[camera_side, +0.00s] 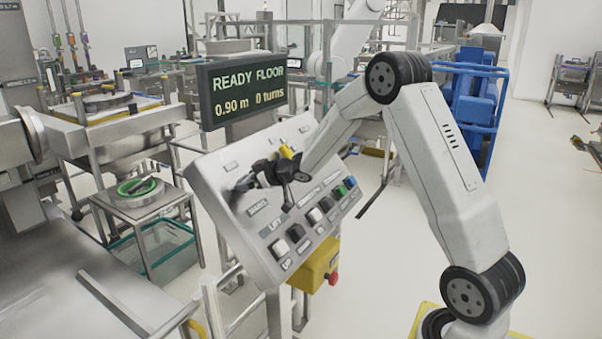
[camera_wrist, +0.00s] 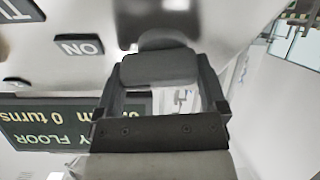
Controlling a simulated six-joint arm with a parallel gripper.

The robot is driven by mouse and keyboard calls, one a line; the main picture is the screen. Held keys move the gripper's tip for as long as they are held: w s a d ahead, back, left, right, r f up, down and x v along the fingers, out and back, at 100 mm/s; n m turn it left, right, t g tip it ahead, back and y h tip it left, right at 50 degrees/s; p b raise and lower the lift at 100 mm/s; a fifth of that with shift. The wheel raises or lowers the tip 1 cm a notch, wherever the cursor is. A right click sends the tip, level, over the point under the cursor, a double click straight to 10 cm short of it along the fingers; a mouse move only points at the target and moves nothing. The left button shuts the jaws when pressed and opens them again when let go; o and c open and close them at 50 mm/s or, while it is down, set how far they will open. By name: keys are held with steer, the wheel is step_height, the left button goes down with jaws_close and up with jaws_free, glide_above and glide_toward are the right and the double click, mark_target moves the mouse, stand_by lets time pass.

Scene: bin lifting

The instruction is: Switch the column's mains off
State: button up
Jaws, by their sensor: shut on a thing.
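The sloped grey control panel (camera_side: 225,185) stands in the middle of the side view. My gripper (camera_side: 246,183) is at the panel's upper left part. In the wrist view my gripper (camera_wrist: 163,85) is shut on a dark grey switch handle (camera_wrist: 160,68), with a finger on each side of it. The handle stands out from a round base on the panel face. An "ON" label (camera_wrist: 79,46) shows upside down to the left of the handle. In the side view my gripper hides the handle. The display (camera_side: 243,91) above the panel reads "READY FLOOR 0.90 m 0 turns".
Several push buttons (camera_side: 280,248), black, white, green and blue, line the panel's lower edge. A yellow box (camera_side: 315,265) with a red knob (camera_side: 333,279) hangs below. A yellow part (camera_side: 287,152) shows beside my gripper.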

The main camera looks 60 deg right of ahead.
steer(key=n+y, duration=0.1)
steer(key=n, duration=0.4)
steer(key=shift+a+g, duration=0.1)
steer(key=shift+g, duration=0.2)
steer(key=n+y, duration=0.1)
steer(key=n, duration=0.3)
steer(key=shift+a+g, duration=0.1)
steer(key=shift+g, duration=0.3)
steer(key=n+g+y, duration=0.1)
steer(key=n, duration=0.3)
steer(key=shift+a, duration=0.1)
steer(key=shift+a+n+g, duration=0.1)
steer(key=shift+n+g, duration=0.6)
steer(key=shift+n, duration=1.3)
steer(key=o, duration=0.9)
steer(key=shift+s, duration=0.1)
